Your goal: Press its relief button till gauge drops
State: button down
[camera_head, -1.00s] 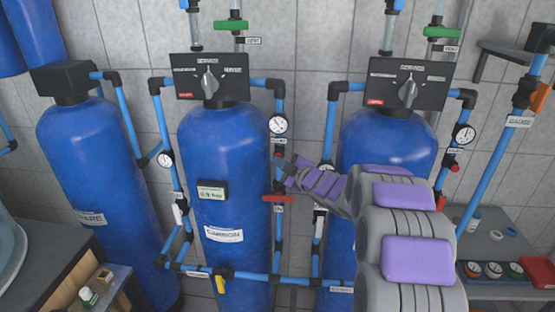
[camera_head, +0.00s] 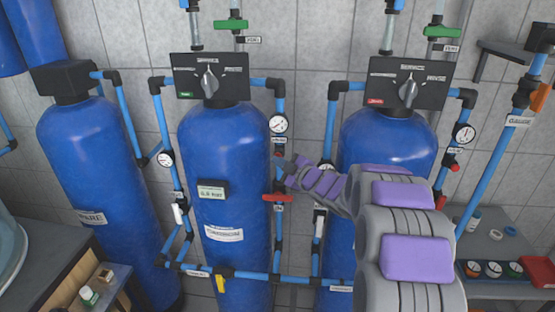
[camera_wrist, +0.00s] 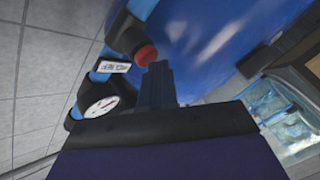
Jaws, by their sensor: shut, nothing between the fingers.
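The blue carbon tank (camera_head: 225,150) stands in the middle, with a white round gauge (camera_head: 278,124) on the pipe at its right. The gauge also shows in the wrist view (camera_wrist: 104,101); its needle points to the lower left in the head view. A red relief button (camera_wrist: 146,56) sits on a black fitting by a white label. My gripper (camera_wrist: 158,70) is shut and empty, its fingertips right beside the red button. I cannot tell if they touch it. In the head view my gripper (camera_head: 281,162) is just below the gauge and hides most of the button.
A red-handled valve (camera_head: 278,198) sits just below my gripper. Another blue tank (camera_head: 388,140) stands behind my arm, with a gauge (camera_head: 464,132) at its right. The spare tank (camera_head: 85,165) is at left.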

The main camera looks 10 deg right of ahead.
jog(key=shift+s, duration=0.1)
jog(key=shift+s+a+b, duration=0.25)
jog(key=shift+s+b, duration=0.25)
jog(key=shift+s, duration=0.25)
jog(key=shift+s, duration=0.1)
jog(key=s, duration=0.1)
jog(key=s+a+b, duration=0.1)
jog(key=s, duration=0.1)
jog(key=s+b, duration=0.1)
jog(key=shift+s+a, duration=0.25)
jog(key=shift+a, duration=0.1)
